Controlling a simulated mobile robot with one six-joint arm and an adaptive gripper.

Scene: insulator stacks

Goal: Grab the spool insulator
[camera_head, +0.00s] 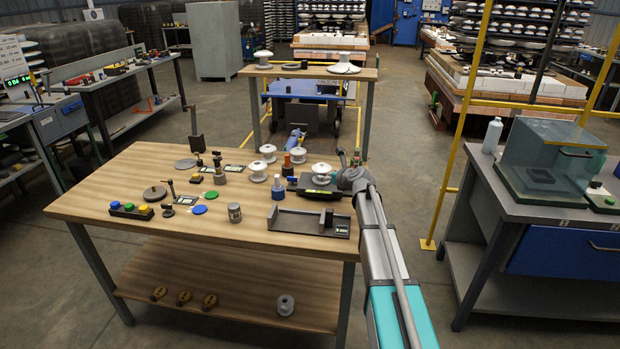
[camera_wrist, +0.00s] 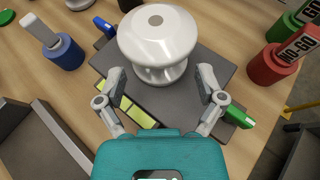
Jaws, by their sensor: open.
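A glossy white spool insulator (camera_wrist: 158,38) stands upright on a dark square plate (camera_wrist: 207,60) in the wrist view. It has a wide rounded top with a small hole and a narrower waist. In the head view it sits on the dark plate (camera_head: 314,191) near the table's right end, as the white spool insulator (camera_head: 321,169) beside my arm's end. My gripper (camera_wrist: 161,80) is open, with one finger to the left and one to the right of the spool's lower part. The fingers look apart from it; exact contact is hard to judge.
A red NO-GO gauge (camera_wrist: 274,63) and a green GO gauge (camera_wrist: 284,27) stand right of the plate. A blue-based piece (camera_wrist: 66,53) stands left. More white insulators (camera_head: 258,171) are on the table. A dark tray (camera_head: 309,222) lies in front.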

